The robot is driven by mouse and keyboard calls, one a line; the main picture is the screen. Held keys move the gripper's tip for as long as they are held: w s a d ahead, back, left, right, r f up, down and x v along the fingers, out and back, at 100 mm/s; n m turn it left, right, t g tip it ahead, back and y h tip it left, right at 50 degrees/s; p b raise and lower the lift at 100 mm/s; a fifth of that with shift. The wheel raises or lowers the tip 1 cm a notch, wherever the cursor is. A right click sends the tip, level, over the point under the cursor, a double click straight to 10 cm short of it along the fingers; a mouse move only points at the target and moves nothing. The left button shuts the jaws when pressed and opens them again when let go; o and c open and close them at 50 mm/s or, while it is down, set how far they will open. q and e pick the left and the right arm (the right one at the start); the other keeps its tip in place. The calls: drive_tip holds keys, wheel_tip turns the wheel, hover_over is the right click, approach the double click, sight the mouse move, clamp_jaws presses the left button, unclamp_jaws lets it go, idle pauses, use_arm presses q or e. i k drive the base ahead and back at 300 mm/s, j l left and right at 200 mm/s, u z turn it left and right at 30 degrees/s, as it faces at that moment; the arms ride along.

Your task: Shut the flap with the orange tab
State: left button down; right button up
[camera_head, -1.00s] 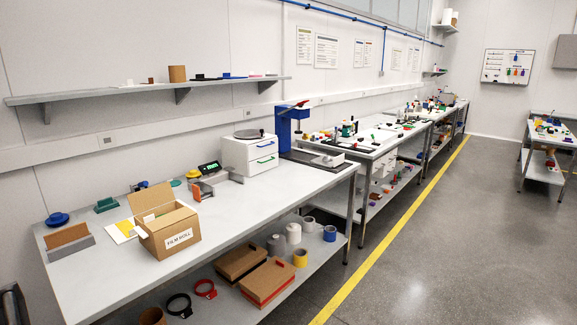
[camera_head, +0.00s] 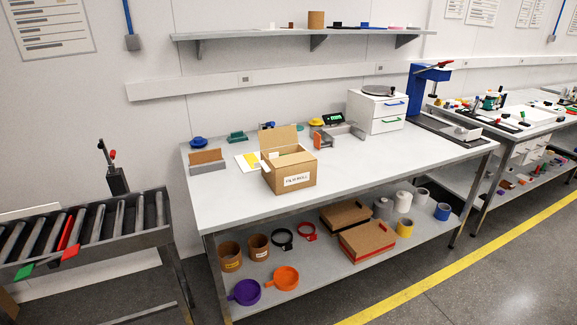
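An open cardboard box (camera_head: 289,171) with a white label reading roughly "FILM ROLL" stands on the grey workbench (camera_head: 225,215). Its back flap (camera_head: 278,138) stands up, and a small flap (camera_head: 268,163) is raised at its left side. I cannot make out an orange tab on any flap. An orange part (camera_head: 318,139) stands on the bench behind the box, apart from it. Neither of my grippers is in view.
A roller conveyor (camera_head: 163,237) with red and green pieces stands at the left. Behind the box are a drawer unit (camera_head: 377,112) and small coloured items. The lower shelf (camera_head: 322,268) holds rolls, boxes and rings. Bare bench lies right of the box.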

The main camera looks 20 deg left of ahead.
sight(272, 138)
drive_tip(key=i+l+u, duration=0.15)
drive_tip(key=i, duration=0.25)
drive_tip(key=i+l+u, duration=0.1)
drive_tip(key=i, duration=0.3)
drive_tip(key=i+l+u, duration=0.15)
drive_tip(key=i+l, duration=0.15)
drive_tip(key=i, duration=0.05)
